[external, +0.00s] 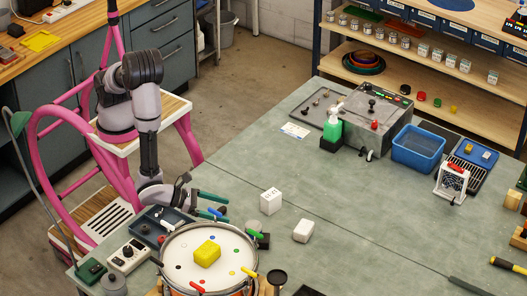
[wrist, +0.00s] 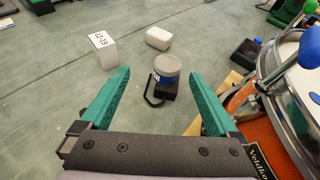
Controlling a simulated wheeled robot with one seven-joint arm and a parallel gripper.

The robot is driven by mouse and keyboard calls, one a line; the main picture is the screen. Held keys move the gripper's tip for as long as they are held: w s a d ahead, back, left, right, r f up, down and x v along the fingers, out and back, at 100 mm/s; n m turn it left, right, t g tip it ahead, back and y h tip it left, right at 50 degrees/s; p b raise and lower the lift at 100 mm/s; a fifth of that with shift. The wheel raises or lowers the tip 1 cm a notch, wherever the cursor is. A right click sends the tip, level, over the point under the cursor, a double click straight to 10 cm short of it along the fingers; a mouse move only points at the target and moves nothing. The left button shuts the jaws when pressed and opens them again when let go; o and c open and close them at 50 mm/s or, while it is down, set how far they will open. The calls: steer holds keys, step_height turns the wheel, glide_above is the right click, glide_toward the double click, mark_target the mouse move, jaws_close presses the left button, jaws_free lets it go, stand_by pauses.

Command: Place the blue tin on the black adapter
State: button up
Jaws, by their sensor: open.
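The blue tin (wrist: 166,70), with a grey lid and a blue and white side, stands upright ahead of my gripper in the wrist view. The black adapter (wrist: 168,92), a dark block with a black loop at its left, shows at the tin's base. The tin appears to rest on it, but the contact is partly hidden. In the wrist view the tin appears between and beyond the fingertips.
A white numbered cube (wrist: 102,46) and a white block (wrist: 158,38) stand on the bench beyond the tin. An orange drum (wrist: 262,130) with coloured clips is close on the right. A dark tray (external: 165,228) lies left of the drum.

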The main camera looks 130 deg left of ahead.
steer(key=s+a+r+n+g, duration=0.2)
steer(key=s+a+r+n, duration=0.25)
steer(key=r, duration=0.25)
steer(key=s+a+r+n+g+y, duration=0.1)
steer(key=s+a+r+n+g, duration=0.3)
steer(key=r, duration=0.4)
steer(key=s+a+r+n+g, duration=0.1)
steer(key=s+a+r+n, duration=0.1)
steer(key=a+r+n, duration=0.4)
steer(key=s+d+r+n+t+h, duration=0.1)
steer(key=s+r+n+h, duration=0.2)
steer(key=s+r, duration=0.4)
steer(key=s+d+r+n+t+h, duration=0.1)
steer(key=s+r+n+h, duration=0.3)
steer(key=s, duration=0.7)
step_height(320, 180, up, 3)
steer(key=shift+s+d+r+n+t+h, duration=0.1)
steer(key=shift+s+d+n+t+h, duration=0.25)
steer(key=shift+n+t, duration=0.6)
